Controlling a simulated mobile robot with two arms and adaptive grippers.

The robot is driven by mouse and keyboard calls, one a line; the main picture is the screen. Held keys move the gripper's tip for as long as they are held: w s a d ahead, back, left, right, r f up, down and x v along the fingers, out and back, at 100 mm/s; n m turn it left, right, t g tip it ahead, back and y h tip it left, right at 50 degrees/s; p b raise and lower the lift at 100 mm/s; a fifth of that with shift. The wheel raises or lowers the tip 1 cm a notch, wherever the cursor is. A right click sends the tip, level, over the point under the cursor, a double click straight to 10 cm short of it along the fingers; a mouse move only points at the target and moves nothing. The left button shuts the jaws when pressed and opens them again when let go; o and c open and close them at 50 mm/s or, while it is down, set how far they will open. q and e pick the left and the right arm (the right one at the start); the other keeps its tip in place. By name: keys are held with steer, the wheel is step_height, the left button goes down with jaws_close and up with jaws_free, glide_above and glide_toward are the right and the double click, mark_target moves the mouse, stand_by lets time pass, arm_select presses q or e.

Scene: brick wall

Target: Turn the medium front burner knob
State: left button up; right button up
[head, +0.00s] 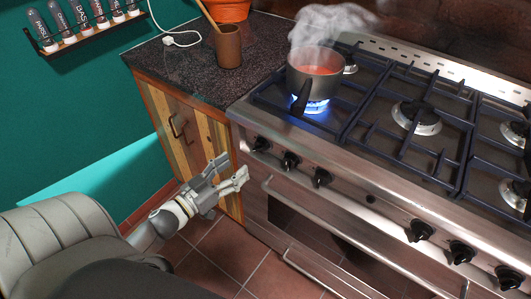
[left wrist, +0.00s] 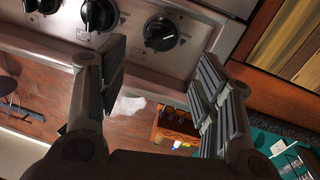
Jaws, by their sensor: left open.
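The stove front has a row of black knobs. The leftmost knob (head: 259,144), a second knob (head: 289,161) and a third knob (head: 320,177) sit at its left end. I cannot tell from any marking which is the medium front burner knob. My left gripper (head: 232,172) is open and empty, below and in front of these knobs, apart from them. In the left wrist view the open fingers (left wrist: 162,62) have the end knob (left wrist: 160,34) beyond and between them. Two further knobs (left wrist: 98,14) (left wrist: 42,6) show to its left. My right gripper is out of view.
A steaming pot (head: 315,80) stands over a blue flame (head: 309,103), its handle pointing forward. Oven handles (head: 350,238) run below the knobs. More knobs (head: 460,252) sit to the right. A wooden cabinet (head: 175,125) with a brown cup (head: 228,48) on its counter stands left.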

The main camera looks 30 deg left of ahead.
mark_target(256, 149)
arm_select(q)
steer(key=w, duration=0.2)
steer(key=w+d+b, duration=0.1)
steer(key=w, duration=0.2)
steer(key=w+b, duration=0.1)
steer(key=w, duration=0.2)
steer(key=shift+w+d, duration=0.25)
steer(key=shift+d, duration=0.05)
steer(key=shift+w+d, duration=0.1)
steer(key=shift+w, duration=0.3)
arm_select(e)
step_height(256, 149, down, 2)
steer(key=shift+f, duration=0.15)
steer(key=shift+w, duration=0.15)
arm_select(q)
steer(key=shift+c, duration=1.1)
steer(key=c, duration=0.8)
steer(key=shift+o, duration=0.2)
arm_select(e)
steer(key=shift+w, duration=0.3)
